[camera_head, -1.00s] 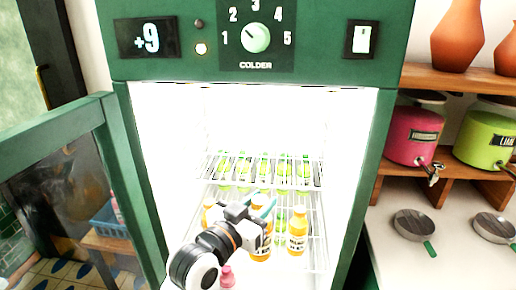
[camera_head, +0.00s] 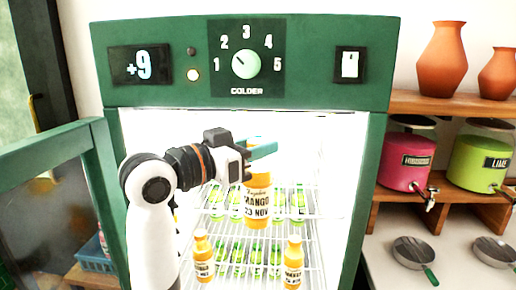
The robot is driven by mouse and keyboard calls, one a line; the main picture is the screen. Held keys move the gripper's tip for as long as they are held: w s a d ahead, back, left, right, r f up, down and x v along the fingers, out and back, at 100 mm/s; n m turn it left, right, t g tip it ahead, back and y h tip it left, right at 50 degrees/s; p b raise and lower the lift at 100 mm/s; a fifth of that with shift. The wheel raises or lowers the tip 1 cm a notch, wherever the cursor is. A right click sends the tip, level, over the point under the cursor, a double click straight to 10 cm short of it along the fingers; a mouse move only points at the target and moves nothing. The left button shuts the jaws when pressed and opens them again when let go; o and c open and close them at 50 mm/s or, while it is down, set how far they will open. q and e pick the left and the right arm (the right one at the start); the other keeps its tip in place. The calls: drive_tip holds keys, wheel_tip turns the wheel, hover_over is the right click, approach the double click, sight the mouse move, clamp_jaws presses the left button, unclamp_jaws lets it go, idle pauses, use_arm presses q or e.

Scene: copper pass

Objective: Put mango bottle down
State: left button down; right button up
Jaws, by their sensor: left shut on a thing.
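The mango bottle (camera_head: 257,207) is orange with a white label reading MANGO 23 NOV. My left gripper (camera_head: 262,150) is shut on it near its top and holds it upright inside the lit fridge. The gripper hides the bottle's cap area. Two other orange bottles stand lower down on a wire shelf, one at the left (camera_head: 203,258) and one at the right (camera_head: 293,264). The held bottle appears above and between them. My right gripper is not in view.
The green fridge (camera_head: 375,180) stands open, its door (camera_head: 60,150) swung left. Green bottles (camera_head: 298,203) stand on wire shelves behind the held bottle. Pink (camera_head: 407,160) and lime (camera_head: 480,163) dispensers and small pans (camera_head: 413,252) are at the right, outside the fridge.

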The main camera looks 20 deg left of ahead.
use_arm(q)
drive_tip(key=w+a+p, duration=0.2)
drive_tip(key=w, duration=0.6)
drive_tip(key=w+a+f+p, duration=0.1)
drive_tip(key=w+a+p, duration=0.1)
drive_tip(key=w, duration=0.5)
drive_tip(key=shift+w+a+f+p, duration=0.25)
drive_tip(key=shift+w+p, duration=0.15)
drive_tip(key=shift+f, duration=0.1)
drive_tip(key=shift+f, duration=0.15)
drive_tip(key=c, duration=1)
unclamp_jaws()
drive_tip(key=shift+c, duration=0.2)
